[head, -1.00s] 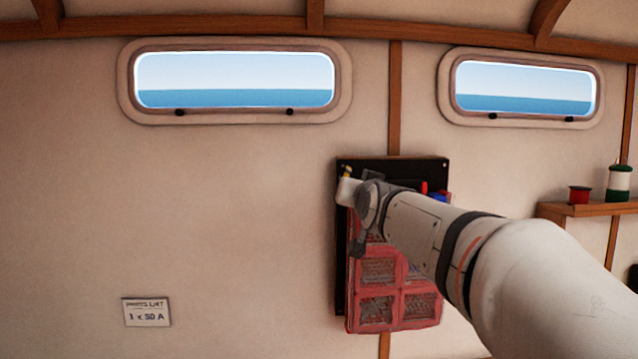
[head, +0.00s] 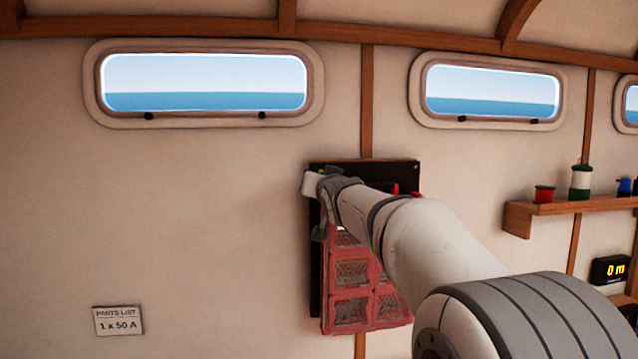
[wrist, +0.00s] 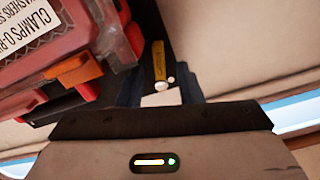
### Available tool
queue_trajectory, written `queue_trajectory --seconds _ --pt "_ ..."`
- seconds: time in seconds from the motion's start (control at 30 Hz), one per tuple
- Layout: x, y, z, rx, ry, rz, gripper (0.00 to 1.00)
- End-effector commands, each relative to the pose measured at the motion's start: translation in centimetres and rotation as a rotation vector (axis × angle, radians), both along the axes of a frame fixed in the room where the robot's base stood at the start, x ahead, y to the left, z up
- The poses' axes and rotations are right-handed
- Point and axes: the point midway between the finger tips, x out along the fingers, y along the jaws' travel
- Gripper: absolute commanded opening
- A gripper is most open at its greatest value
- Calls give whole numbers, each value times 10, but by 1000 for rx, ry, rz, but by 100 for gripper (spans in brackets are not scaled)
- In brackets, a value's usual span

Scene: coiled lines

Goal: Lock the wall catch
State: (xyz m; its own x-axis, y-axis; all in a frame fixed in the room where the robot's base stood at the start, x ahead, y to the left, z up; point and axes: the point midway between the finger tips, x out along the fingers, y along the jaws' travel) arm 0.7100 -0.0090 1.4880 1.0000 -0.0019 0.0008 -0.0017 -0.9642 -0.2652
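The wall catch looks to be the small yellow lettered piece (wrist: 158,60) on a black strip in the wrist view, with a small pale knob at its lower end. In the head view it is hidden behind my gripper. My gripper (head: 314,186) is at the upper left corner of the black wall panel (head: 350,166). In the wrist view, dark finger parts lie just below the yellow piece, around a pale block (wrist: 161,97). I cannot tell whether they touch the catch or how far apart they are.
A red organiser case (head: 351,311) hangs on the panel, close beside the catch; its red and orange latches (wrist: 72,68) show in the wrist view. A shelf (head: 570,208) with spools is at the right.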

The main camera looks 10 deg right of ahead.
Motion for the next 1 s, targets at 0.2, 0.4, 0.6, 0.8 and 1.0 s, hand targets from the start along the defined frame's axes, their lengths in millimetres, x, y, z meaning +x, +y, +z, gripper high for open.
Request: queue_trajectory --seconds 0.2,0.4,0.6,0.8,1.0 --pt "0 0 0 0 1 0 16" --pt "0 1 0 0 1 1 0" --pt "0 1 0 -6 1 1 0" --pt "0 -3 0 -197 1 1 0" --pt "0 -4 -1 -287 2 1 0"
